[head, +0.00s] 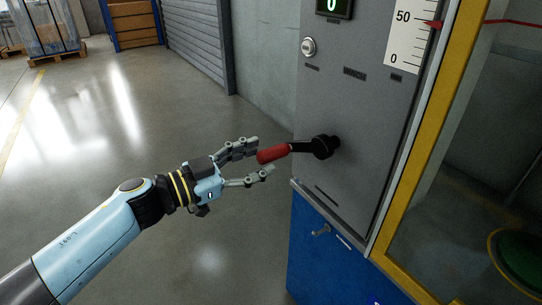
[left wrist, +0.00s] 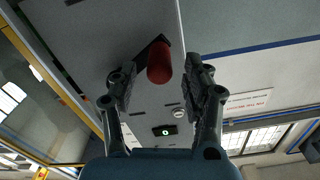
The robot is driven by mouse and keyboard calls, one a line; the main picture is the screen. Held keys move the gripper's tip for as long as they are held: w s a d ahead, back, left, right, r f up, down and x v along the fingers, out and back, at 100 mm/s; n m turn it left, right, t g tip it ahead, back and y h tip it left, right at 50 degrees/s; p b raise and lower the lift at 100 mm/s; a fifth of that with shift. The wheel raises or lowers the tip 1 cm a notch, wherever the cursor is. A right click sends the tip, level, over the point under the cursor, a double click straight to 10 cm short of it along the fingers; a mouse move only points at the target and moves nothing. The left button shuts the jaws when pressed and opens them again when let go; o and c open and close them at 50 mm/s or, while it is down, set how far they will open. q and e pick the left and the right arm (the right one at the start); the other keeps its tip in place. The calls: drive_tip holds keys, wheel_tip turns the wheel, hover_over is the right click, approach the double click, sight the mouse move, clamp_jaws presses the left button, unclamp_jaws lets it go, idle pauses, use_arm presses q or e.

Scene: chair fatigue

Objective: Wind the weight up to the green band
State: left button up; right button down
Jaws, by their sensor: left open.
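A crank with a red grip (head: 273,154) and a black arm and hub (head: 324,147) sticks out of the grey machine panel (head: 350,110). My left gripper (head: 262,157) is open, its fingers on either side of the grip's free end. In the left wrist view the red grip (left wrist: 159,62) lies between the two fingers (left wrist: 160,85), with gaps visible on both sides. A white scale (head: 408,35) marked 0 and 50 has a red pointer (head: 431,23) near its right edge. No green band shows on the visible part of the scale. My right gripper is not in view.
A green display (head: 332,6) reads 0, above a round key switch (head: 308,46). A yellow frame (head: 437,130) edges the machine, with a green round object (head: 522,257) behind it. A blue cabinet (head: 325,255) stands below the panel.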

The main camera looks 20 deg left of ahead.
use_arm(q)
drive_tip(key=shift+x, duration=1.95)
clamp_jaws()
